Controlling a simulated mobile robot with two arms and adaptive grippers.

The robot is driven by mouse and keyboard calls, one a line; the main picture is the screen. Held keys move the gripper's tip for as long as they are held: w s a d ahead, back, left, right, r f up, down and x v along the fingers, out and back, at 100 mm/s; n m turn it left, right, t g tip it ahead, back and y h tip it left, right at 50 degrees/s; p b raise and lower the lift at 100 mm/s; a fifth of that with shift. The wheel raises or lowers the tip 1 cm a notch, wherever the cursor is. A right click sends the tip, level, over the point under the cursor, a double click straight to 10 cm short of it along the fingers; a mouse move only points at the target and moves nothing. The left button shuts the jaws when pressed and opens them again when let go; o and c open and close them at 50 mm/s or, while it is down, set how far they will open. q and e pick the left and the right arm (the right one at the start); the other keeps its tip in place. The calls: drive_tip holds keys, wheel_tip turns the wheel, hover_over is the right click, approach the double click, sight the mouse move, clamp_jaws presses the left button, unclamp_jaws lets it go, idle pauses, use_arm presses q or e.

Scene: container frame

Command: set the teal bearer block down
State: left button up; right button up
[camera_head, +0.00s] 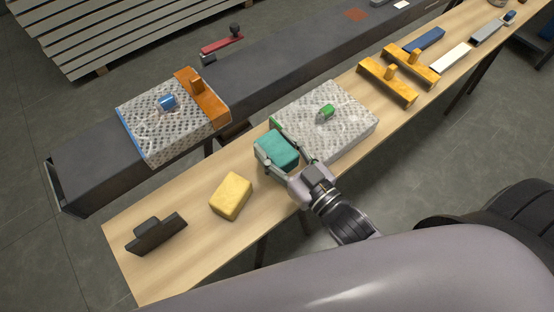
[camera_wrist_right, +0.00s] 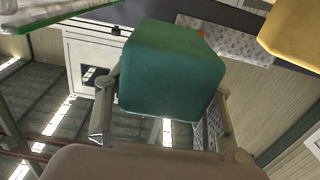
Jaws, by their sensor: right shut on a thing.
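The teal bearer block (camera_head: 277,149) is between the fingers of my right gripper (camera_head: 268,136), over the wooden bench (camera_head: 178,216). The right gripper is shut on it, one finger on each side. In the right wrist view the teal block (camera_wrist_right: 172,70) fills the middle, between the two fingers (camera_wrist_right: 164,112). I cannot tell whether its underside touches the bench. The block is close beside the patterned plate with the green knob (camera_head: 345,110). My left gripper is not in view.
A yellow block (camera_head: 231,196) and a black bracket (camera_head: 156,233) stand left on the bench. Bare wood lies between them. Orange T-shaped pieces (camera_head: 387,80) lie farther right. Behind runs a dark beam (camera_head: 95,167) bearing a patterned plate (camera_head: 150,125) and an orange piece (camera_head: 203,97).

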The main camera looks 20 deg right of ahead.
sight(277, 160)
drive_tip(key=shift+f+b, duration=0.3)
drive_tip(key=shift+f, duration=2.3)
drive_tip(key=shift+f, duration=0.2)
drive_tip(key=o, duration=0.6)
drive_tip(key=shift+o, duration=0.2)
drive_tip(key=shift+r, duration=0.3)
drive_tip(key=b+v, duration=0.1)
drive_tip(key=v, duration=1.1)
